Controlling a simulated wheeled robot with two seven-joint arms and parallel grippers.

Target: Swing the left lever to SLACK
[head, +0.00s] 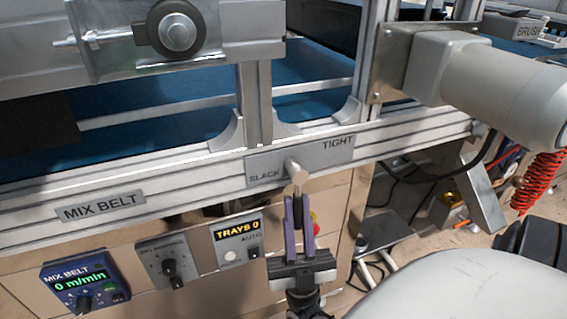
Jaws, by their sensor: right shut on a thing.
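The lever has a pale metal hub (296,171) on a grey plate marked SLACK at left and TIGHT at right. Its dark grip (299,206) hangs below the hub, pointing nearly straight down. My right gripper (299,222) comes up from below, with its purple fingers on either side of the dark grip, shut on it. Part of the grip is hidden by the fingers. My left gripper is not in view.
Below the rail are a MIX BELT display (83,284), a knob box (167,262) and a TRAYS counter (239,241). A grey motor (490,85) juts out at upper right above a red coiled hose (538,183). A red button shows just behind my right gripper.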

